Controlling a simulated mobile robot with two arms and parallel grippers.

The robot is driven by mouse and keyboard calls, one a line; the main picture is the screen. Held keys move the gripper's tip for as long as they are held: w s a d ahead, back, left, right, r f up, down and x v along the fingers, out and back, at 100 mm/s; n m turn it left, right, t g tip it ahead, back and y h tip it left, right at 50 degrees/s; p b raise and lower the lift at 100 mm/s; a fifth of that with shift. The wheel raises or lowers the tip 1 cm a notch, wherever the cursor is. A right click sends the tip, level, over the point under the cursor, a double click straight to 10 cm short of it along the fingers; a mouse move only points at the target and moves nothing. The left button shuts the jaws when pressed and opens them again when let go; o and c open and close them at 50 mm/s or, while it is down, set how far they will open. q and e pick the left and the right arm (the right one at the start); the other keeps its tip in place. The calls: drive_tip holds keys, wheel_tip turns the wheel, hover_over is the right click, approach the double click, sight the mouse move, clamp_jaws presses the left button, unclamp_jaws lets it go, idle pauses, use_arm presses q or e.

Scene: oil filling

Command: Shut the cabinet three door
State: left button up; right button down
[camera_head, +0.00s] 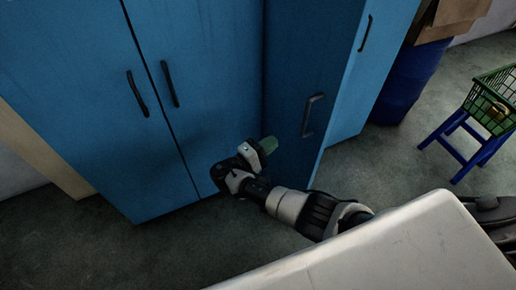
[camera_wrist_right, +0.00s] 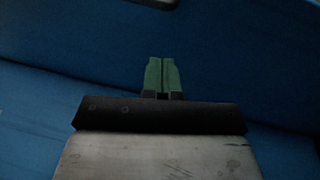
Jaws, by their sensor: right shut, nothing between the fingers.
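Blue cabinets fill the left and middle of the head view. One blue door (camera_head: 292,75) with a dark handle (camera_head: 311,115) stands at an angle to the flat cabinet front (camera_head: 190,60), and its edge faces right. I cannot tell which cabinet is number three. My right gripper (camera_head: 268,145) is low beside the angled door, below and left of its handle. Its green fingers (camera_wrist_right: 162,75) are shut and empty in the right wrist view, with blue panel surfaces (camera_wrist_right: 60,45) around them. Whether they touch the door is unclear. My left gripper is not in view.
Two closed-looking doors with dark handles (camera_head: 138,93) are at left. A blue barrel (camera_head: 409,80) stands behind at right. A green basket sits on a blue stool (camera_head: 462,135). A pale surface (camera_head: 400,250) fills the bottom right. Grey floor (camera_head: 400,155) is clear between.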

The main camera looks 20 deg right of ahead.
drive_tip(key=s+d+r+p, duration=0.1)
drive_tip(key=d+p, duration=0.1)
drive_tip(key=d, duration=0.4)
drive_tip(key=shift+p, duration=0.3)
drive_tip(key=shift+d, duration=0.15)
